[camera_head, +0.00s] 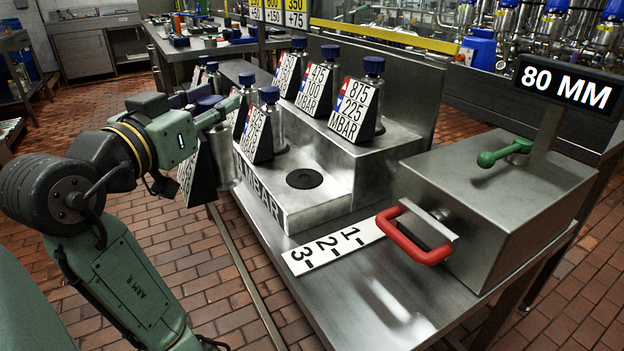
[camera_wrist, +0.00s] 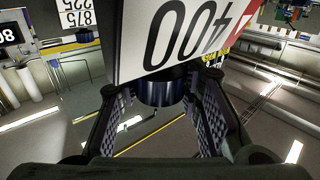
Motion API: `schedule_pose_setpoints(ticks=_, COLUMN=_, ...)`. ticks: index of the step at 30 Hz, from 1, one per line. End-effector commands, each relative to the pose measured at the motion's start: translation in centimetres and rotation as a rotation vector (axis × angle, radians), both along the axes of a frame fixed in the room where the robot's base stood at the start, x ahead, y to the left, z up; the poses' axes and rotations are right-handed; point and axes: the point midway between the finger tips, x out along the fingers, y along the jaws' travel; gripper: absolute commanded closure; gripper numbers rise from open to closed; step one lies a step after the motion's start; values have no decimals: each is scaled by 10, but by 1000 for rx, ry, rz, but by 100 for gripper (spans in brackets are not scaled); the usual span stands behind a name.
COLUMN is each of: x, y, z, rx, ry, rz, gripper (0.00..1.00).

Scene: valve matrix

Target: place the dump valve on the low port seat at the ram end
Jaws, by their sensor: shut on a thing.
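My gripper (camera_head: 218,110) is shut on the blue cap of the dump valve (camera_head: 187,172), left of the stepped steel block. The valve's black wedge and plate hang below the gripper, partly hidden by my arm. In the wrist view the valve's blue cap (camera_wrist: 162,93) lies between the two ridged fingers, and its white plate reads 400. The low port seat (camera_head: 304,179), a bare black disc, lies on the low step at the end nearest the steel box. It is right of and below my gripper, well apart from the held valve.
A labelled valve (camera_head: 258,130) stands on the low step just behind the bare seat. Three valves, such as the front one (camera_head: 357,108), stand on the high step. A steel box (camera_head: 500,200) with a red handle (camera_head: 413,235) stands to the right. A 1-2-3 scale (camera_head: 333,246) lies between.

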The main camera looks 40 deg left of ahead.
Motion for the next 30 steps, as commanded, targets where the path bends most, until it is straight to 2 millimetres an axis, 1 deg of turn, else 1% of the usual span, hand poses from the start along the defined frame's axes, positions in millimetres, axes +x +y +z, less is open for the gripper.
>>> schedule_pose_setpoints(ticks=2, x=6, y=-2, z=0, rx=1, ry=-1, rz=-2, gripper=100)
schedule_pose_setpoints(ticks=5, x=24, y=-8, z=-1, rx=2, ry=0, rz=-5, gripper=100)
schedule_pose_setpoints(ticks=12, x=84, y=-27, z=-7, rx=1, ry=0, rz=-6, gripper=100)
schedule_pose_setpoints(ticks=15, x=106, y=-33, z=-9, rx=2, ry=-1, rz=-4, gripper=100)
schedule_pose_setpoints(ticks=18, x=124, y=-38, z=-10, rx=2, ry=-2, rz=-3, gripper=100)
schedule_pose_setpoints(ticks=21, x=135, y=-41, z=-12, rx=2, ry=-2, rz=-1, gripper=100)
schedule_pose_setpoints(ticks=25, x=144, y=-44, z=-13, rx=2, ry=-2, rz=-1, gripper=100)
schedule_pose_setpoints(ticks=27, x=152, y=-47, z=-14, rx=2, ry=0, rz=-3, gripper=100)
schedule_pose_setpoints(ticks=28, x=155, y=-47, z=-17, rx=0, ry=0, rz=-2, gripper=100)
schedule_pose_setpoints(ticks=30, x=153, y=-45, z=-32, rx=-3, ry=0, rz=1, gripper=100)
